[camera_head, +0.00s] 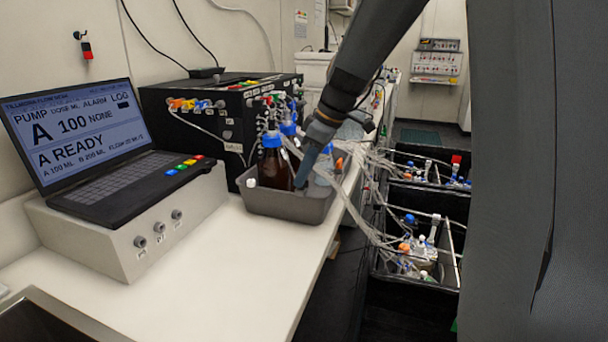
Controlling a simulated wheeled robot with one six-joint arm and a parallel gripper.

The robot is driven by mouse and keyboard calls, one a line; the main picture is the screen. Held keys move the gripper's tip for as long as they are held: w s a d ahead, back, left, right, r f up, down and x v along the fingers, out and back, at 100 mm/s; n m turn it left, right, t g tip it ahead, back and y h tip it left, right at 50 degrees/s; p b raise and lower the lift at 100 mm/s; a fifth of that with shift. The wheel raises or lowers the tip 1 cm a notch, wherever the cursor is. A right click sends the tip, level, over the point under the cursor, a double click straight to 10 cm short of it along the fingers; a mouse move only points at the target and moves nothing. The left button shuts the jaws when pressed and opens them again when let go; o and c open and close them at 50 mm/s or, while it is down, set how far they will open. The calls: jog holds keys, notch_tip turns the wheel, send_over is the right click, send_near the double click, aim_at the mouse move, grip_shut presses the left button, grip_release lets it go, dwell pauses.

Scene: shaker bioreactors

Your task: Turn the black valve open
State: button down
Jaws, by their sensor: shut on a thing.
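My gripper (307,168) reaches down from the upper right over the grey tray (290,205) on the white bench. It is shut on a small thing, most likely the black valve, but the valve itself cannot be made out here. The fingertips are just right of a brown bottle (275,167) with a blue cap, which stands upright in the tray. A clear bottle (322,180) stands right behind the fingers and is partly covered by them.
A laptop-like display (75,130) reading "A READY" sits on a white control box (135,240) at left. A black pump unit (220,110) with coloured fittings stands behind the tray. Clear tubes (365,200) run right to black bins (415,260). The front bench is clear.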

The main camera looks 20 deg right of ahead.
jog(key=c, duration=1.9)
grip_release()
jog(key=shift+o, duration=0.2)
jog(key=b+v, duration=0.1)
jog(key=v, duration=0.6)
jog(key=shift+r, duration=0.4)
jog(key=shift+s+d, duration=0.1)
jog(key=shift+s, duration=0.05)
